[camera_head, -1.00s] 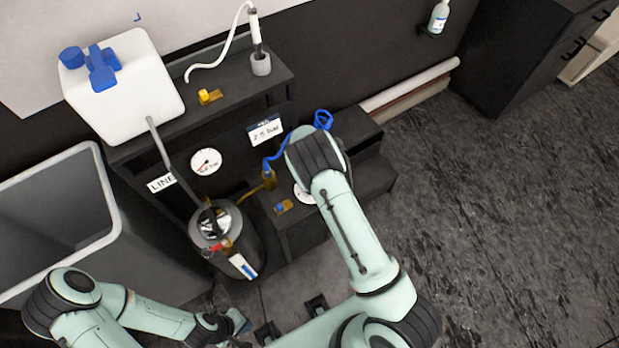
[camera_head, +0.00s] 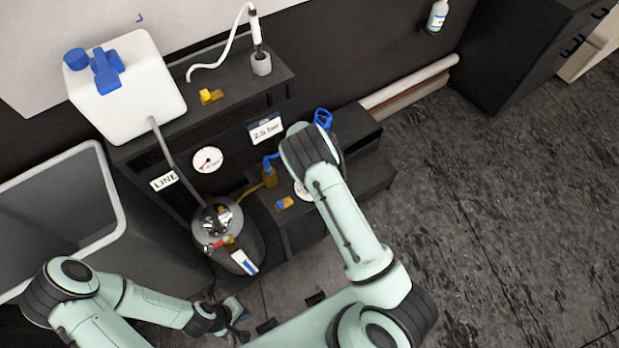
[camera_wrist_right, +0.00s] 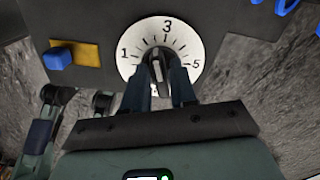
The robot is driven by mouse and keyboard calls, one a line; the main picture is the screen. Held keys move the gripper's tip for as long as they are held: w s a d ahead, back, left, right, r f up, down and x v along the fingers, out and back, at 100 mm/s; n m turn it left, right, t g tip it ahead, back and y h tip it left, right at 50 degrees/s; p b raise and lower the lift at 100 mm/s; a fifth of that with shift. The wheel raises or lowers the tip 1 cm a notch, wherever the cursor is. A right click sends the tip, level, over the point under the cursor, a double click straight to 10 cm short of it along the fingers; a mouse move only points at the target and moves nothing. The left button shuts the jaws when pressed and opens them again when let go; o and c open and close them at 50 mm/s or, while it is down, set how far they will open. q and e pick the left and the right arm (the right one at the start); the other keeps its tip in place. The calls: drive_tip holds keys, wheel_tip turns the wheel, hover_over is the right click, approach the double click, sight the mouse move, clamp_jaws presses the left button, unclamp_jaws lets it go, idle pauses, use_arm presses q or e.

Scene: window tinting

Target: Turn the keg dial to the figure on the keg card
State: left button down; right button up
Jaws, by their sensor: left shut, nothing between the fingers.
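The keg dial (camera_wrist_right: 187,49) is a white disc marked 1, 3 and 5. Its knob (camera_wrist_right: 157,68) stands between the fingers of my right gripper (camera_wrist_right: 160,85), which look closed on it. The knob's tip lies near the 3, seemingly a little left of it; the exact setting is hard to read. In the head view only the dial's edge (camera_head: 300,190) shows beside my right arm, which hides that gripper. The keg card (camera_head: 266,129) on the shelf front reads about 2.5 bar. My left gripper (camera_head: 240,326) is shut and empty, low in the picture.
The dark keg (camera_head: 229,244) stands left of the dial step. A round gauge (camera_head: 207,160) and a LINE label (camera_head: 164,181) are on the shelf. A white jug (camera_head: 125,95), a grey bin (camera_head: 115,205) and a blue-and-yellow fitting (camera_head: 285,203) are nearby. The floor right is clear.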

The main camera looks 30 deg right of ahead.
drive_tip(key=shift+o, duration=0.6)
use_arm(q)
drive_tip(key=shift+w+r+p, duration=0.65)
drive_tip(key=shift+w+r, duration=0.15)
drive_tip(key=shift+r, duration=0.1)
use_arm(e)
wheel_tip(320, 180, up, 14)
drive_tip(key=shift+f, duration=0.25)
drive_tip(key=s+f+n+g, duration=0.2)
drive_tip(key=s+f+n, duration=1)
drive_tip(key=s+f, duration=0.25)
drive_tip(key=s+a+n+t+y, duration=0.1)
drive_tip(key=s+a+n+y, duration=0.2)
drive_tip(key=s+a+n, duration=0.9)
drive_tip(key=a+n, duration=0.1)
drive_tip(key=n, duration=0.2)
drive_tip(key=shift+s+f+t+y, duration=0.25)
drive_tip(key=shift+t+y, duration=0.05)
drive_tip(key=shift+y, duration=0.1)
